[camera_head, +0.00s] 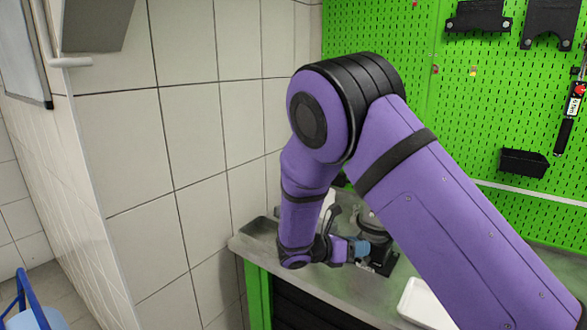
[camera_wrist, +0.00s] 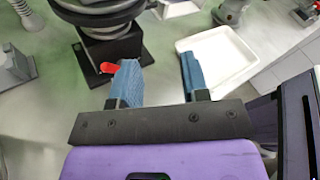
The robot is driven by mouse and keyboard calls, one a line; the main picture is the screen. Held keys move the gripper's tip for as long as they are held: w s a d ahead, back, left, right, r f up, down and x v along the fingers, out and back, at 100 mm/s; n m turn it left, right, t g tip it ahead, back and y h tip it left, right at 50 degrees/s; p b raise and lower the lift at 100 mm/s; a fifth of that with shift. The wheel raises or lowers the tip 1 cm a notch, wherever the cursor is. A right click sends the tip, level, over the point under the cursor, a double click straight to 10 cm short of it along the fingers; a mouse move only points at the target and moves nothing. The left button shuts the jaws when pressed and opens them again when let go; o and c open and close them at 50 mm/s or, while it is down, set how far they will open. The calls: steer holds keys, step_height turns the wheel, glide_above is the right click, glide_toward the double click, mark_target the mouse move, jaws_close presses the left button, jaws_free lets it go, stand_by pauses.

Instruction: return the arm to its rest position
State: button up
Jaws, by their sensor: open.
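My purple arm reaches across the head view, bent at the elbow, with its lower part hanging down over the grey workbench (camera_head: 262,240). My gripper (camera_head: 362,250) is low over the bench, close to a dark pump device (camera_head: 372,222), and my arm hides part of that area. In the wrist view my gripper (camera_wrist: 158,85) shows two blue fingers standing apart with nothing held between them. The dark device on a black base (camera_wrist: 115,48) is just beyond the left finger. A small red part (camera_wrist: 109,68) shows beside that finger; I cannot tell if they touch.
A white tray (camera_wrist: 222,52) lies right of the fingers; it also shows in the head view (camera_head: 425,304). A green pegboard (camera_head: 385,35) with black holders stands behind the bench. A tiled wall (camera_head: 190,130) is at left, and a blue chair (camera_head: 30,305) at lower left.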

steer(key=s+d+r+m+g+y, duration=0.35)
steer(key=s+d+r+m, duration=0.3)
steer(key=r, duration=0.25)
steer(key=s+d+r+m+g+y, duration=0.2)
steer(key=s+d+r+m+y, duration=0.2)
steer(key=s+d+r+m, duration=0.3)
steer(key=s+r+m+t+y, duration=0.2)
steer(key=s+r+m, duration=0.3)
steer(key=s, duration=0.5)
steer(key=s+r+m+t+y, duration=0.3)
steer(key=s+r+m+y, duration=0.2)
steer(key=s+m, duration=0.2)
steer(key=shift+s+d+r+m, duration=0.15)
steer(key=shift+s+r+m, duration=0.15)
steer(key=shift+s, duration=1.05)
